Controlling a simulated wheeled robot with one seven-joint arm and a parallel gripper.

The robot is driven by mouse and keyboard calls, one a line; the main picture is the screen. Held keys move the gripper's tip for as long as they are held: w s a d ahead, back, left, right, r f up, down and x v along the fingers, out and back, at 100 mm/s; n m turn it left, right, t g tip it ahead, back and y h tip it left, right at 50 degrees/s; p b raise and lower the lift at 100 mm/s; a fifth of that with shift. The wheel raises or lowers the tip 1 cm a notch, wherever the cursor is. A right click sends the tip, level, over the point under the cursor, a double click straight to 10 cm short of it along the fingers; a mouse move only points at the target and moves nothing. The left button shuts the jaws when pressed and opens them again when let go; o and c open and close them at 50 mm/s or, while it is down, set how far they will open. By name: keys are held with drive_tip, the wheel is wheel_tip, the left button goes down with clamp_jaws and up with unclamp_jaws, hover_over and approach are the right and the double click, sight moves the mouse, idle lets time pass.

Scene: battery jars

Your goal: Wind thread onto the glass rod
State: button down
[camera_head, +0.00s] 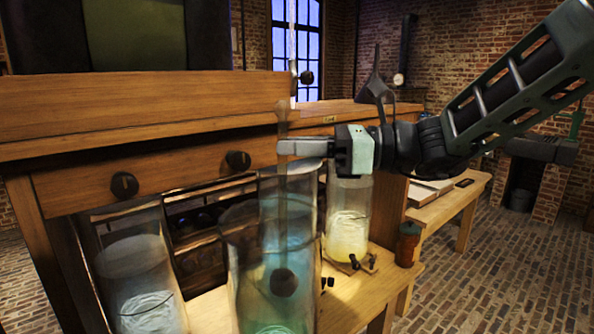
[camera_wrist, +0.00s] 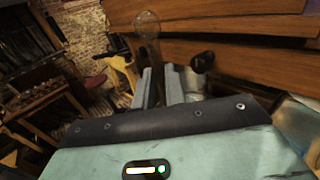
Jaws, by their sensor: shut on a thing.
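My gripper (camera_head: 284,147) comes in from the right, shut on the upper part of a thin, see-through upright glass rod (camera_head: 282,125). The rod's lower part reaches down into a tall glass jar (camera_head: 300,215) with blue-green liquid, and its lower end is hard to make out. A dark round knob (camera_head: 283,282) shows through the jar's wall. In the wrist view my gripper's fingers (camera_wrist: 160,84) are close together, with a clear round end (camera_wrist: 147,25) beyond them. I cannot make out any thread.
A jar with pale liquid (camera_head: 135,270) stands at left. A jar with glowing yellow liquid (camera_head: 348,220) stands behind, near a small brown pot (camera_head: 408,245). A wooden cabinet with dark knobs (camera_head: 150,160) borders the left. The brick floor (camera_head: 500,270) at right is clear.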

wheel_tip(320, 180, up, 19)
drive_tip(key=p, duration=1.2)
drive_tip(key=shift+s+r, duration=0.15)
drive_tip(key=shift+r, duration=0.05)
drive_tip(key=shift+d, duration=0.1)
